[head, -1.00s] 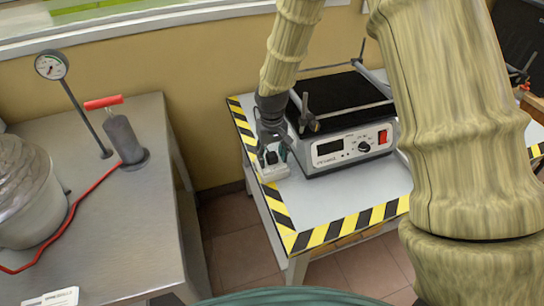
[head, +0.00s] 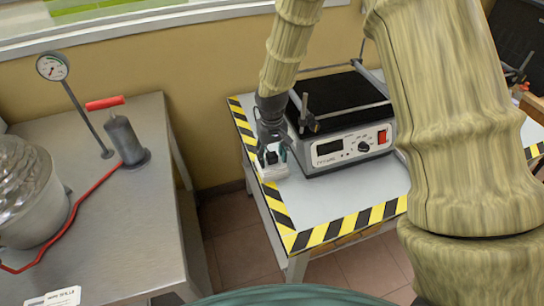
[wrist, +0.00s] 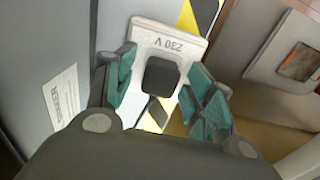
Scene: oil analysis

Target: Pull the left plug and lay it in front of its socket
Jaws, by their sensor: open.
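A white socket block marked "230 V" (wrist: 172,45) sits at the left edge of the table, left of the grey device; it also shows in the head view (head: 274,172). A dark, square plug (wrist: 160,76) shows against the block. Whether it is fully seated cannot be told. My gripper (wrist: 166,98) is open, its teal-padded fingers on either side of the plug with gaps between. In the head view my gripper (head: 272,154) hangs just over the block and partly hides the plug. I cannot make out a second plug.
The grey device (head: 350,148) with a black top stands right beside my gripper. Yellow-black tape (head: 345,224) edges the table (head: 340,198), whose front area is clear. A metal bench (head: 120,215) with a pot and gauge stands left, across a floor gap.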

